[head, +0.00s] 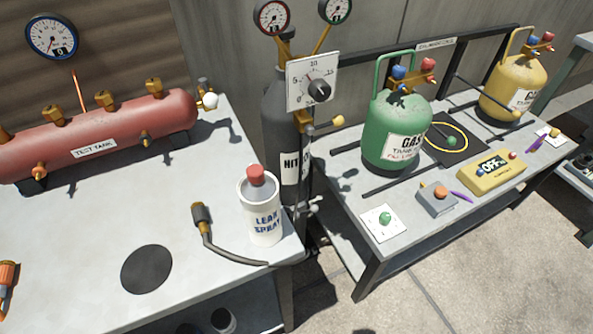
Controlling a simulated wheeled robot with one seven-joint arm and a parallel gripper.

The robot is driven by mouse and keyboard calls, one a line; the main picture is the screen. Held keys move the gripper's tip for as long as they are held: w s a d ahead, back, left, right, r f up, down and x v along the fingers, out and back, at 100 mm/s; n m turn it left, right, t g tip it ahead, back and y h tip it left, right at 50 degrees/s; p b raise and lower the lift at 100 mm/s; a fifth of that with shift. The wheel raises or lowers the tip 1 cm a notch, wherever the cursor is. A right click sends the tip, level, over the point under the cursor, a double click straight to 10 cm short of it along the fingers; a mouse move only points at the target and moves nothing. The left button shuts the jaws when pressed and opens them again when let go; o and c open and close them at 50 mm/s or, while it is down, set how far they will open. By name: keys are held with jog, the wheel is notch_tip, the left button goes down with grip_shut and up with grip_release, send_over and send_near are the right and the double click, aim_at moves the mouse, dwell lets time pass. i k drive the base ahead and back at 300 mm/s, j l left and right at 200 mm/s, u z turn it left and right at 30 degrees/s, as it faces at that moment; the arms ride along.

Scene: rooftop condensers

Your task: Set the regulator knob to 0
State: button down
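The regulator knob (319,90) is a small dark round knob on a square white dial plate (298,98). Where the knob points is too small to tell. The plate is in front of the top of a dark grey cylinder (279,125), which stands between two tables. Two round gauges, one red-rimmed (271,16) and one green-rimmed (336,9), sit above it. My gripper is not in view.
A white spray can (261,215) with a red cap and a hose with a brass end (203,217) are on the left table (90,240), near the cylinder. A red tank (110,132) lies behind. A green gas tank (398,130) stands right of the cylinder.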

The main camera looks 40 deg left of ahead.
aim_at(320, 91)
jog(key=i+j+z, duration=0.2)
jog(key=j, duration=0.2)
jog(key=j+z, duration=0.15)
jog(key=j, duration=0.25)
jog(key=i+j+z, duration=0.2)
jog(key=j, duration=0.3)
jog(key=k+l, duration=0.05)
